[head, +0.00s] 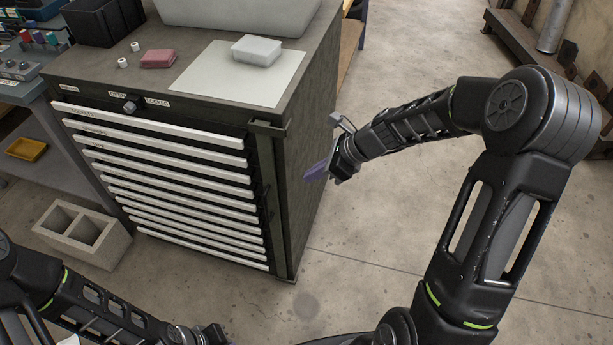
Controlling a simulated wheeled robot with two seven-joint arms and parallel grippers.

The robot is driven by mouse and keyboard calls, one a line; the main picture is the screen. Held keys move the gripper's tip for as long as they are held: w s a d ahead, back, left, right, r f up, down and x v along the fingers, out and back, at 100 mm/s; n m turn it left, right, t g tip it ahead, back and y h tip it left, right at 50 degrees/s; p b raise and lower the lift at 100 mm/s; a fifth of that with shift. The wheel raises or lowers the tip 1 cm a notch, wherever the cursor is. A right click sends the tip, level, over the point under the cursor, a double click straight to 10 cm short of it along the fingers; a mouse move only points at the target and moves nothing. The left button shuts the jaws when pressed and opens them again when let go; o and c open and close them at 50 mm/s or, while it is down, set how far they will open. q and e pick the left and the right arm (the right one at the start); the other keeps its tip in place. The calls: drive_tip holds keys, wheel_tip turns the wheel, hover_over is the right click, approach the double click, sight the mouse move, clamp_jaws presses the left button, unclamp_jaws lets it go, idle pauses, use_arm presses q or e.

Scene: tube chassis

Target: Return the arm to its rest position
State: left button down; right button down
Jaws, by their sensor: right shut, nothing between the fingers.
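My right arm (500,200) comes up from the bottom right, bends at a high elbow and reaches left. My left arm (95,310) lies low along the bottom left edge. Its far end is cut off by the bottom of the picture, and its fingers do not show.
On the cabinet top are a white sheet, a translucent box (256,50), a red block (158,58) and a black bin (103,20). A concrete block (83,235) stands on the floor at left. A workbench is at far left. The floor right of the cabinet is open.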

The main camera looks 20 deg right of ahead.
drive_tip(key=shift+d, duration=0.1)
idle(0.5)
drive_tip(key=s+a+f+n+h, duration=0.1)
drive_tip(key=s+f+n+h, duration=0.15)
drive_tip(key=f+n, duration=0.45)
drive_tip(key=s+a+f+n+h, duration=0.1)
drive_tip(key=s+f+n, duration=0.2)
drive_tip(key=f+n, duration=0.4)
drive_tip(key=s+a+f+n+g, duration=0.1)
drive_tip(key=s+a+f+n, duration=0.2)
drive_tip(key=s+a, duration=0.2)
drive_tip(key=s+a+f+n+g+y, duration=0.1)
drive_tip(key=s+a+f+n, duration=0.2)
drive_tip(key=s+a, duration=0.3)
drive_tip(key=s+a+f+n+g, duration=0.2)
drive_tip(key=s+a+f+n, duration=0.1)
drive_tip(key=s, duration=0.4)
drive_tip(key=shift+s+a+n+y, duration=0.2)
drive_tip(key=shift+a+n+y, duration=0.3)
drive_tip(key=shift+a, duration=0.75)
drive_tip(key=shift+s+f, duration=0.1)
